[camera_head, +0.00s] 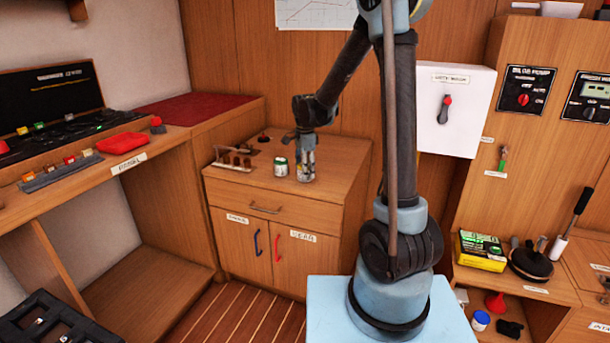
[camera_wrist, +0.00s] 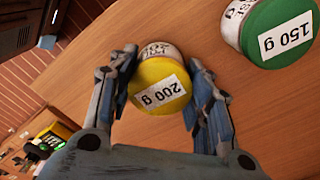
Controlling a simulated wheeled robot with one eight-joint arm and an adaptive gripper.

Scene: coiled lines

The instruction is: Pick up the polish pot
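A small pot with a yellow lid marked "200 g" (camera_wrist: 158,84) stands between the fingers of my gripper (camera_wrist: 163,60) in the wrist view. One finger is on each side, very close to it; I cannot tell whether both press on it. A second pot with a green lid marked "150 g" (camera_wrist: 278,38) stands to its right, outside the fingers. The names on both pots are too small to read surely. In the head view my gripper (camera_head: 306,168) points down at the cabinet top, largely hiding the yellow-lidded pot, beside the green-lidded pot (camera_head: 281,167).
The wooden cabinet top (camera_head: 330,150) also bears a small wooden rack (camera_head: 232,158) at its left and a dark round knob (camera_head: 263,137) behind. A white switch box (camera_head: 455,108) hangs on the wall to the right. The front right of the top is clear.

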